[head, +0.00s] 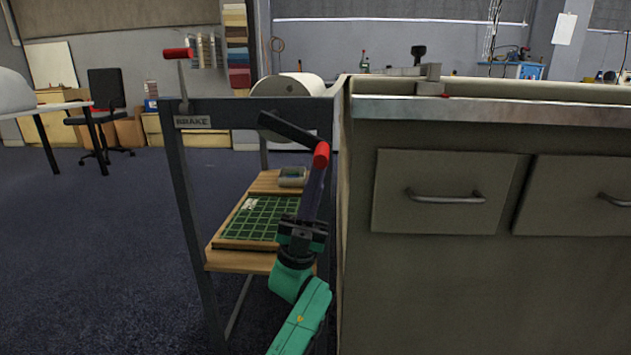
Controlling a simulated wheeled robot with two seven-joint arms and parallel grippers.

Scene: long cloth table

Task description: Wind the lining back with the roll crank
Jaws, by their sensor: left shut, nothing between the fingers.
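The roll crank (290,129) is a dark arm on the dark end frame of the stand, slanting down to the right. Its red handle (321,154) is at the lower right end. The pale lining roll (292,85) lies behind the frame's top bar, only partly visible. My left gripper (316,180), on a green and black arm, reaches up from below. It is shut and empty, its tips just under the red handle. I cannot tell whether they touch it. My right gripper is not in view.
A brake lever with a red grip (178,54) stands above the BRAKE label (193,121). A lower wooden shelf (240,259) holds a green gridded board (262,218) and a small tray (292,177). A drawer cabinet (450,260) closes off the right. Floor to the left is open.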

